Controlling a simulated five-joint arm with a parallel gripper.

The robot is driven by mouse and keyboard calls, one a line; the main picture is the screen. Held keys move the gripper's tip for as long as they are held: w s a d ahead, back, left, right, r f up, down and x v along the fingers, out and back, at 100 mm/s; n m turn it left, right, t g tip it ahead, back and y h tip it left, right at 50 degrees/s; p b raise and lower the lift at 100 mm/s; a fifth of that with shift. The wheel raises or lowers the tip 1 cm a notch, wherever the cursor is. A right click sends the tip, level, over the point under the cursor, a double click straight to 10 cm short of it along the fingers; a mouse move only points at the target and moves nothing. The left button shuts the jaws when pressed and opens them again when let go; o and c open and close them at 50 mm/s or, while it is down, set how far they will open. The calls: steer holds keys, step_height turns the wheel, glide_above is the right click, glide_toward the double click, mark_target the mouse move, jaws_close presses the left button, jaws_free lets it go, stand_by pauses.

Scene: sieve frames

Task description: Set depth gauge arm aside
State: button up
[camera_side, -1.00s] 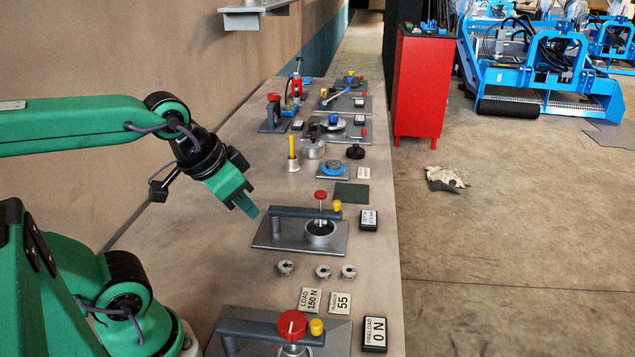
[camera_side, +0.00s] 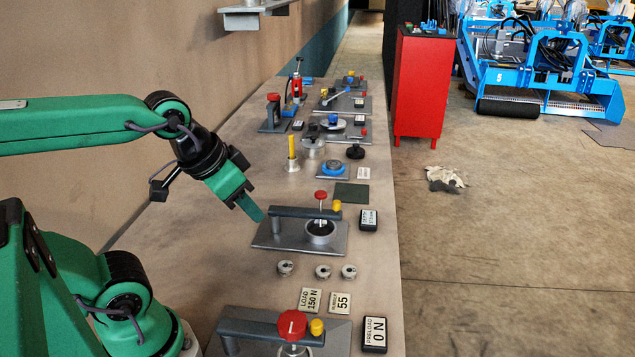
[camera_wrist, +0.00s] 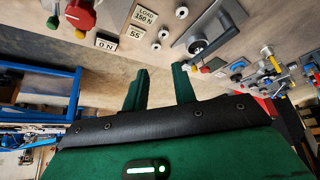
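The depth gauge stands on a grey plate (camera_side: 265,238) on the bench. Its dark grey arm (camera_side: 290,212) reaches across over a round metal cup (camera_side: 320,232), with a red knob (camera_side: 320,195) and a yellow knob (camera_side: 337,205) near its end. A small display marked DEPTH (camera_side: 369,219) lies to its right. My gripper (camera_side: 252,208) is just left of the arm's left end, tilted downward and apparently not holding it. In the wrist view my gripper (camera_wrist: 161,84) has its two fingers apart with nothing between them; the gauge arm (camera_wrist: 212,45) shows beyond them, right of the fingers.
Three small metal pieces (camera_side: 323,271) and label plates (camera_side: 311,300) lie in front of the gauge. A similar fixture with a red knob (camera_side: 292,325) stands nearest. A dark green pad (camera_side: 351,194) and a yellow post (camera_side: 292,150) are behind. The bench left of the gauge is bare.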

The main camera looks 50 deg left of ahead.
steer(key=shift+o, duration=1.1)
steer(key=shift+w+r, duration=0.1)
steer(key=shift+w, duration=0.1)
steer(key=g, duration=0.5)
glide_above(337, 201)
steer(key=f, duration=0.4)
steer(key=s+f, duration=0.1)
steer(key=f, duration=0.1)
steer(key=shift+d+f, duration=0.3)
steer(key=shift+f, duration=0.05)
steer(key=shift+w+a+f+g, duration=0.3)
steer(key=shift+w+f, duration=0.1)
steer(key=shift+f, duration=0.1)
steer(key=shift+f, duration=3.9)
